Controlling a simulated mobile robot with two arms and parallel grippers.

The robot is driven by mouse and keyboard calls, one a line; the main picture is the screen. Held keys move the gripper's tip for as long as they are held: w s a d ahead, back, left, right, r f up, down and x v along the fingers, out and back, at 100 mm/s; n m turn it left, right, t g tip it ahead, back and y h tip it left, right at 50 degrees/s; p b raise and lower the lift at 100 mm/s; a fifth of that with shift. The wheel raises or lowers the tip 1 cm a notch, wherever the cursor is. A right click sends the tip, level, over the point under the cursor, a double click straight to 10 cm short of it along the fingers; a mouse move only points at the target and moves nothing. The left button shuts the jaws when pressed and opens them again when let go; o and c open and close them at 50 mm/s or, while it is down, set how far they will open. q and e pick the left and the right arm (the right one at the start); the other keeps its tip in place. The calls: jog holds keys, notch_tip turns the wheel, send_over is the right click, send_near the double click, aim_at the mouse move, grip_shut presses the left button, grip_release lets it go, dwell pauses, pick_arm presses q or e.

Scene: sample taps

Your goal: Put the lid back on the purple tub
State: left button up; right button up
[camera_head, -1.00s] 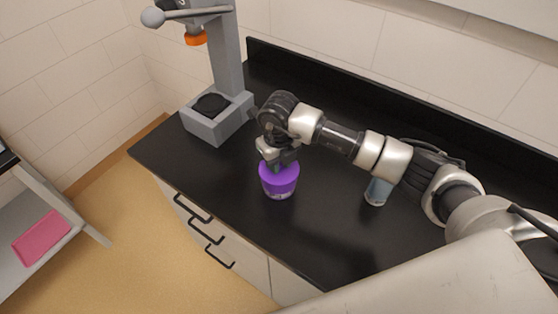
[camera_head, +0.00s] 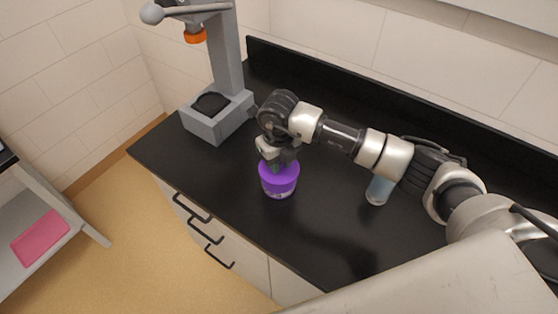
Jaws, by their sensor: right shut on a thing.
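The purple tub (camera_head: 279,190) stands upright on the black counter, near its front edge. Its upper part is solid purple and a clear band shows near its base. The purple lid (camera_head: 268,173) appears to be at the tub's top, under my right gripper; I cannot make out a seam between lid and tub. My right gripper (camera_head: 280,163) points down at the top of the tub and is shut on the lid, its fingertips partly hidden. My left gripper is not in view.
A grey press-like stand (camera_head: 228,60) with an orange part and a black pad is at the back left of the counter (camera_head: 235,200). A pale blue container (camera_head: 379,190) stands right, partly behind my right arm. A pink tray (camera_head: 41,239) lies on a shelf at far left.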

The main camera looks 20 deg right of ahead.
jog(key=o, duration=1.5)
jog(key=shift+c, duration=0.2)
jog(key=shift+r+p, duration=2.05)
jog(key=shift+r, duration=1.5)
jog(key=shift+c, duration=0.3)
grip_shut()
jog(key=shift+f, duration=0.2)
